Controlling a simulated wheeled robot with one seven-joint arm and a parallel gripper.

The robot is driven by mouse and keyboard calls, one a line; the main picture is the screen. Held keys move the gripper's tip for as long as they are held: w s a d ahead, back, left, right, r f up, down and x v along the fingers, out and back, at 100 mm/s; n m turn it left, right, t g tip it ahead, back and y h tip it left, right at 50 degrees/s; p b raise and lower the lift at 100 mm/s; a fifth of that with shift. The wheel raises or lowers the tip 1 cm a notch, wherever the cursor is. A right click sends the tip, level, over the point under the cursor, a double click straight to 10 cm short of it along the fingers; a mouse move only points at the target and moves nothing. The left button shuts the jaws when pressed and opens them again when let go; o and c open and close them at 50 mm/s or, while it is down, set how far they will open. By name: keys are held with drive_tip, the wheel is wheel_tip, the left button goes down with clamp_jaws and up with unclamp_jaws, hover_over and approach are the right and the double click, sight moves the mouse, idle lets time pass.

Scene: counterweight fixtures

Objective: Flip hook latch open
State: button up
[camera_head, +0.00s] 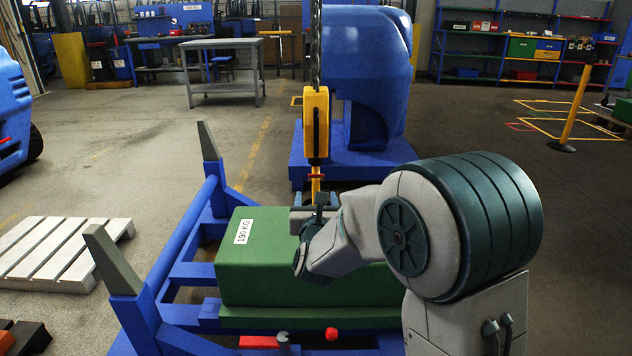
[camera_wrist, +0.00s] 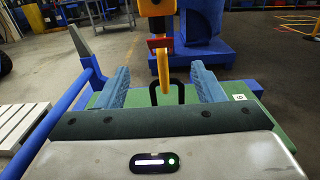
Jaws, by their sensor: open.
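A yellow hook block (camera_head: 316,124) hangs from a chain above the green counterweight (camera_head: 262,262). A small red latch (camera_head: 316,176) sits on the hook below the block; it also shows in the wrist view (camera_wrist: 158,43). The yellow hook shank (camera_wrist: 163,72) runs down to a black lifting loop (camera_wrist: 181,92) on the counterweight. Whether the hook tip passes through the loop cannot be told. My gripper (camera_wrist: 160,68) is open, with one blue finger on each side of the shank, below the latch. A gap shows on both sides. In the head view my arm partly hides the gripper.
The counterweight rests in a blue frame (camera_head: 184,240) with grey-tipped upright posts. A red piece (camera_head: 258,342) and a red knob (camera_head: 332,334) are at its front. A big blue machine (camera_head: 365,80) stands behind the hook. A pale pallet (camera_head: 62,250) lies left.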

sight(316, 176)
drive_tip(key=w+b, duration=0.1)
drive_tip(key=w, duration=1.1)
drive_tip(key=shift+w, duration=0.3)
